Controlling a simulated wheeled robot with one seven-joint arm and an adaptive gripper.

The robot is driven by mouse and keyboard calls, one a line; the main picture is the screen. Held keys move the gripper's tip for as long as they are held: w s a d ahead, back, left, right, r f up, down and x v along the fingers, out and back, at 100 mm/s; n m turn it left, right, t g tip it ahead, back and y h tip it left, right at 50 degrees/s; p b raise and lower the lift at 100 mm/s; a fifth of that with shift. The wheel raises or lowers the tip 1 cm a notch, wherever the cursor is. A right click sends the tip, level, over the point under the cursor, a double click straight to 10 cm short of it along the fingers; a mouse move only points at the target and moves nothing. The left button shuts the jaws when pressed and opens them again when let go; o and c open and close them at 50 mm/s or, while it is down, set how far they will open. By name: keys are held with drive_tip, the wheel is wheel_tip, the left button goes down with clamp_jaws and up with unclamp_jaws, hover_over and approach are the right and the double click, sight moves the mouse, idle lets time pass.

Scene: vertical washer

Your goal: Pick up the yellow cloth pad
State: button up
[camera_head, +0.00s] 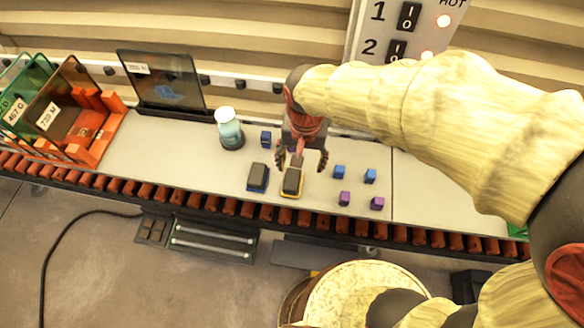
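The yellow cloth pad (289,194) lies on the pale worktop, right of the similar blue pad. It shows as a yellow edge around a dark grey block-like top. My gripper (301,163) points down over the far end of the yellow pad, with its dark fingers spread to either side. It is open, and no object shows held in it. The gripper partly covers the pad's far part. I cannot tell the height of the fingertips above the worktop or whether they touch the pad.
A blue pad with a dark top (257,177) lies close left. Small blue cubes (339,171) and purple cubes (345,198) sit nearby. A jar (229,128), dark panel (162,82) and orange bin (98,138) stand left. Red rollers (140,192) line the front edge.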

sight(292, 179)
drive_tip(key=shift+s+a+f+p, duration=0.1)
drive_tip(key=shift+a+f+p, duration=0.1)
drive_tip(key=shift+a, duration=0.25)
drive_tip(key=shift+a+f+p, duration=0.1)
drive_tip(key=shift+a+p, duration=0.1)
drive_tip(key=shift+a, duration=0.25)
drive_tip(key=f, duration=0.8)
drive_tip(key=shift+s+a+p, duration=0.2)
drive_tip(key=shift+s+p, duration=0.05)
drive_tip(key=shift+p, duration=0.05)
drive_tip(key=shift+c, duration=0.2)
drive_tip(key=c, duration=1.1)
drive_tip(key=shift+c, duration=0.5)
drive_tip(key=shift+r, duration=0.1)
